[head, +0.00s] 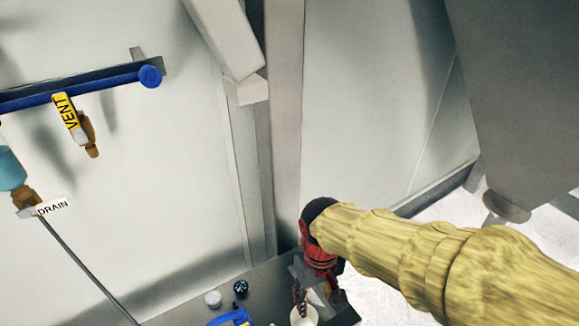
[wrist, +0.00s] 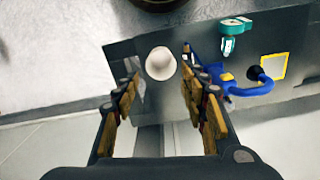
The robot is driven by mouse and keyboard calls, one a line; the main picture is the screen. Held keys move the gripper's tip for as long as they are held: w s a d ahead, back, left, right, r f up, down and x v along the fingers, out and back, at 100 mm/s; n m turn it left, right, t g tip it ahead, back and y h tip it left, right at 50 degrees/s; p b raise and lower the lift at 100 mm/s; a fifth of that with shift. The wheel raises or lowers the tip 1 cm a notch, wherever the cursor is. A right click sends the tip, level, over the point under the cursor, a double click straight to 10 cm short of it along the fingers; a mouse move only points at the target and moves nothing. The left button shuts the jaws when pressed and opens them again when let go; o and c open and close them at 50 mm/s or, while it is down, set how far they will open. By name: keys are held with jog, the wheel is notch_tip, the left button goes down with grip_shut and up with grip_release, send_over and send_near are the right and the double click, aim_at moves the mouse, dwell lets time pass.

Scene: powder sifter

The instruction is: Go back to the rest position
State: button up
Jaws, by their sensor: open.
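My gripper (wrist: 160,58) is open in the wrist view, with its two yellow-padded fingers spread apart and nothing held. A white cup (wrist: 160,66) shows between the fingertips, on or above the grey tabletop; whether the fingers are level with it I cannot tell. In the head view my gripper (head: 318,288) points down at the lower middle, below my red wrist and yellow-sleeved arm. The white cup (head: 304,316) shows partly beneath it there, cut off by the bottom edge.
The grey table (wrist: 205,100) also holds a blue tool (wrist: 262,86) and a green-topped item (wrist: 235,27). In the head view, a blue pipe (head: 80,87) with a VENT tag (head: 67,112) and a DRAIN tag (head: 52,207) are at left. A grey hopper (head: 520,90) hangs at upper right.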

jog(key=s+d+r+m+t, duration=0.2)
jog(key=d+r+t, duration=0.1)
jog(key=d+r, duration=0.3)
jog(key=s+d+r+m+t, duration=0.2)
jog(key=s+d+r, duration=0.1)
jog(key=d+r, duration=0.4)
jog(key=shift+s+r+t+p, duration=0.15)
jog(key=shift+r+t+p, duration=0.25)
jog(key=shift+r, duration=0.25)
jog(key=shift+c, duration=0.3)
